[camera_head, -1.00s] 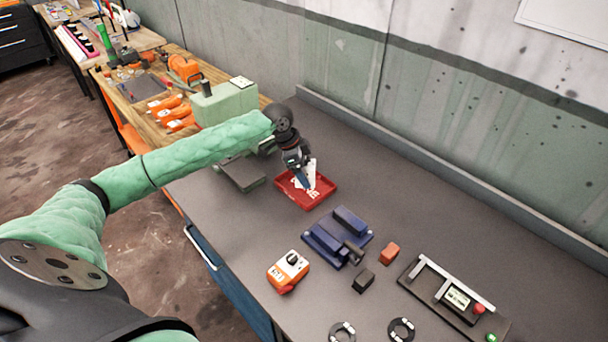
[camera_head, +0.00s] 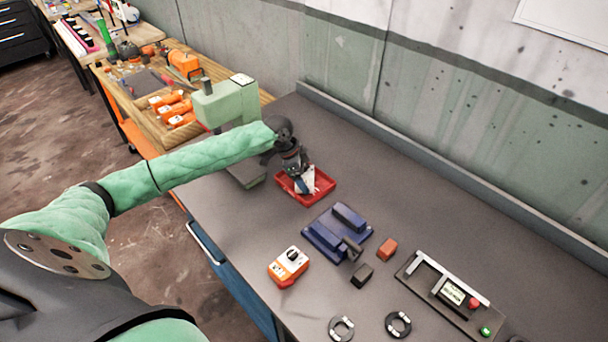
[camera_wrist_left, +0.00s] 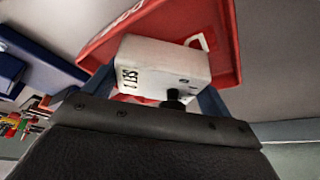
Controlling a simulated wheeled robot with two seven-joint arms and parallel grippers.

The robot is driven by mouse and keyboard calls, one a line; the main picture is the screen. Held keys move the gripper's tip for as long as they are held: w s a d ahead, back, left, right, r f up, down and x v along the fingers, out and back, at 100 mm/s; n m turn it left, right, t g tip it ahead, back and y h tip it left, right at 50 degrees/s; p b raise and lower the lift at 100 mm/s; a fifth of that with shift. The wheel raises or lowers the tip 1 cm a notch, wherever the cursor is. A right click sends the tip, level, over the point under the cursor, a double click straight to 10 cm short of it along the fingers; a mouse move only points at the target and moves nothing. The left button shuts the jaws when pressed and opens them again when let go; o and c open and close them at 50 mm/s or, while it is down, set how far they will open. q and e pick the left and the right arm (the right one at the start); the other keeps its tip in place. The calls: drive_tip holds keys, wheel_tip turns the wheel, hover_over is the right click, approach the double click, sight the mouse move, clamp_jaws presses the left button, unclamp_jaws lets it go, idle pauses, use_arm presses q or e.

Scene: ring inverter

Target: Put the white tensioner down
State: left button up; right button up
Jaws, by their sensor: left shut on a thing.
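The white tensioner (camera_wrist_left: 165,68) is a white block with dark markings and a dark knob, held between the fingers of my left gripper (camera_wrist_left: 150,95). Red tray (camera_wrist_left: 222,40) walls show behind and around it in the left wrist view. In the head view my left gripper (camera_head: 300,183) points down over the red tray (camera_head: 323,188), and only a little of the white tensioner shows. I cannot tell whether the tensioner touches the tray floor. My right gripper is not in view.
A dark blue fixture (camera_head: 325,240) stands in front of the tray. An orange and white device (camera_head: 289,267), two small blocks, two dark rings and a panel with buttons (camera_head: 450,295) lie nearer. A green machine (camera_head: 225,102) stands behind my left arm. The grey table right of the tray is clear.

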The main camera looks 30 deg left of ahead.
use_arm(q)
drive_tip(key=o, duration=1.1)
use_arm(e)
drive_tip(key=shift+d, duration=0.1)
use_arm(q)
drive_tip(key=shift+a+r, duration=0.15)
drive_tip(key=shift+r, duration=0.35)
drive_tip(key=b+v, duration=0.3)
drive_tip(key=v, duration=0.8)
drive_tip(key=shift+r, duration=0.1)
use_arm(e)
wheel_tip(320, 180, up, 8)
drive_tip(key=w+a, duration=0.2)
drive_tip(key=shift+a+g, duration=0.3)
